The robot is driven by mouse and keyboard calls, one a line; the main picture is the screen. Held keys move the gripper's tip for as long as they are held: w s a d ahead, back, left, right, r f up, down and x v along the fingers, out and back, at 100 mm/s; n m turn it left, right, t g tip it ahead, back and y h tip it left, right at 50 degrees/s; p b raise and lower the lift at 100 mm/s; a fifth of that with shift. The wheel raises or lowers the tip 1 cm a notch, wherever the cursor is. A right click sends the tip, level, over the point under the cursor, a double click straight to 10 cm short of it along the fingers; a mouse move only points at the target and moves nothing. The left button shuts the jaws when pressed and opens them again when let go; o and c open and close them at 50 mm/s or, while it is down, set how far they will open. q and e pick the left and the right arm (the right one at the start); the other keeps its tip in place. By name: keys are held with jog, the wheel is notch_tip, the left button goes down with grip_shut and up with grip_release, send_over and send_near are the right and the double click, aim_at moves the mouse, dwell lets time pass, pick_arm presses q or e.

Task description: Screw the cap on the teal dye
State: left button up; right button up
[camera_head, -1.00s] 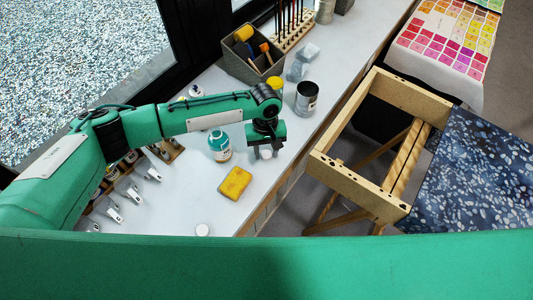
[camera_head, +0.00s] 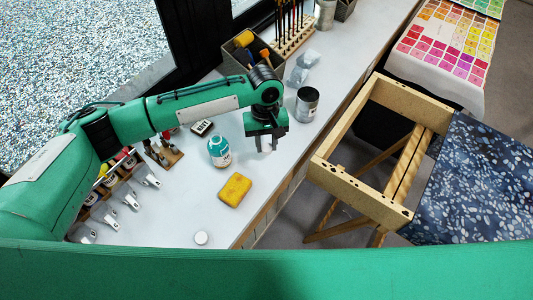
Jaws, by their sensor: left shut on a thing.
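The teal dye bottle (camera_head: 219,153) stands upright on the pale worktop, with a white label on its side. Whether its mouth is open is too small to tell. My left gripper (camera_head: 265,142) is right of the bottle, apart from it, pointing down. It is shut on a small white cap (camera_head: 264,147), mostly hidden between the fingers. My right gripper is not in view.
A yellow sponge (camera_head: 234,189) lies just in front of the bottle. A grey can (camera_head: 307,103) stands right of my gripper. A rack of clips (camera_head: 130,195) is at left. A tool box (camera_head: 238,62) and brush block (camera_head: 293,36) stand behind. A wooden frame (camera_head: 360,195) is beyond the worktop edge.

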aim_at(267, 146)
pick_arm(q)
notch_tip(267, 146, up, 13)
jog(key=b, duration=0.1)
jog(key=shift+b, duration=0.4)
